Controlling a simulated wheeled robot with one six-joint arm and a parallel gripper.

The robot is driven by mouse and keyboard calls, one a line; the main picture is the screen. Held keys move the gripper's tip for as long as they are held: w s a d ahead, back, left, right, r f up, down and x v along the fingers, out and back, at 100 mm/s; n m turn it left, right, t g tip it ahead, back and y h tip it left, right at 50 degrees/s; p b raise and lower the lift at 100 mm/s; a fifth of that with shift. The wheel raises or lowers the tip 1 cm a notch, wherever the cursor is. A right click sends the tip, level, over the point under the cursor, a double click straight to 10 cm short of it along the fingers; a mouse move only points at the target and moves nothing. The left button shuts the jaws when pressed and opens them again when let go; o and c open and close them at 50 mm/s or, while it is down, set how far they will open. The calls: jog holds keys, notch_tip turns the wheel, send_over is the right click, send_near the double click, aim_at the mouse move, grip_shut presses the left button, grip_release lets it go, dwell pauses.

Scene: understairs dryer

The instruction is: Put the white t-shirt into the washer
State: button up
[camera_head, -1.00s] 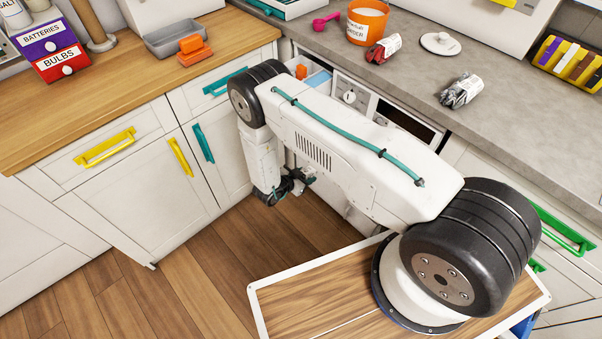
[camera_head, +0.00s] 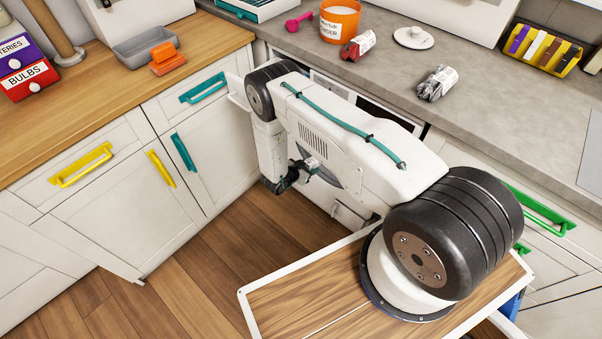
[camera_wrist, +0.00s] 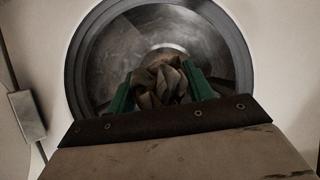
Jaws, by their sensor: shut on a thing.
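In the wrist view my gripper (camera_wrist: 160,82) has its green fingers shut on a crumpled cloth (camera_wrist: 167,88). The cloth looks grey-brown in the dim light, so I cannot tell for sure that it is the white t-shirt. The washer (camera_wrist: 275,65) shows its round opening, with the metal drum behind the cloth. The fingers and cloth are in front of or at the opening; their depth is unclear. In the head view my arm covers most of the washer, and its front panel (camera_head: 331,87) shows only partly. The cloth cannot be made out there.
A grey counter (camera_head: 480,125) above the washer holds an orange tub (camera_head: 340,20) and crumpled packets (camera_head: 437,83). White cabinets (camera_head: 110,185) with a yellow handle (camera_head: 82,165) stand at the left. Open wooden floor (camera_head: 205,275) lies between the cabinets and my base.

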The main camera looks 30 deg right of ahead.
jog(key=w+d+f, duration=0.1)
jog(key=w+d, duration=0.3)
jog(key=d, duration=0.6)
jog(key=w+d+f, duration=0.2)
jog(key=w+d, duration=0.2)
jog(key=d, duration=0.7)
jog(key=shift+w+d+f, duration=0.15)
jog(key=shift+w, duration=0.2)
jog(key=shift+f, duration=0.1)
notch_tip(320, 180, down, 7)
dwell(0.8)
jog(key=o, duration=1.1)
jog(key=shift+v, duration=3.95)
